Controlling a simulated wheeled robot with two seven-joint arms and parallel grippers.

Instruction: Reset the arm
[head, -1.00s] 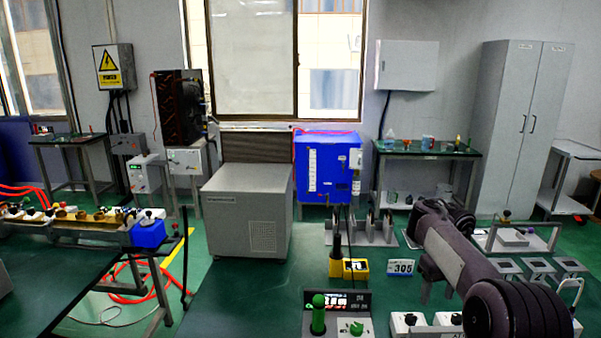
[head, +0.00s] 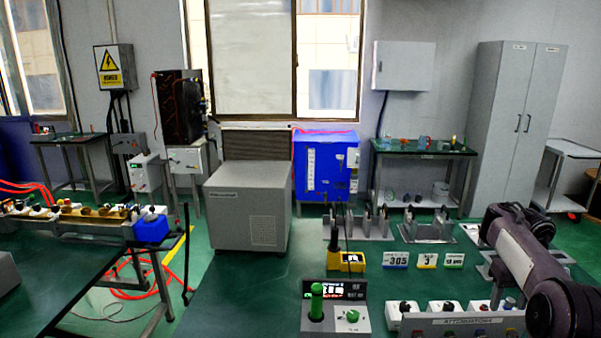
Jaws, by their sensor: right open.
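My right arm (head: 535,268) comes in at the lower right of the head view, over the right part of the green bench. Its thick ribbed joint is near the lower right corner, and the grey link runs up and to the left from there. The dark right gripper (head: 533,222) is at the far end, partly hidden behind the link. It is open, and nothing is seen held in it. I cannot make out its fingertips clearly. My left arm and left gripper are not in the picture.
On the green bench stand a control box with a green handle (head: 316,302), a yellow-based device (head: 350,262), number cards (head: 396,260) and a switch panel (head: 462,324). Metal stands (head: 372,226) are behind. A grey cabinet (head: 248,205) and blue box (head: 326,165) stand farther back.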

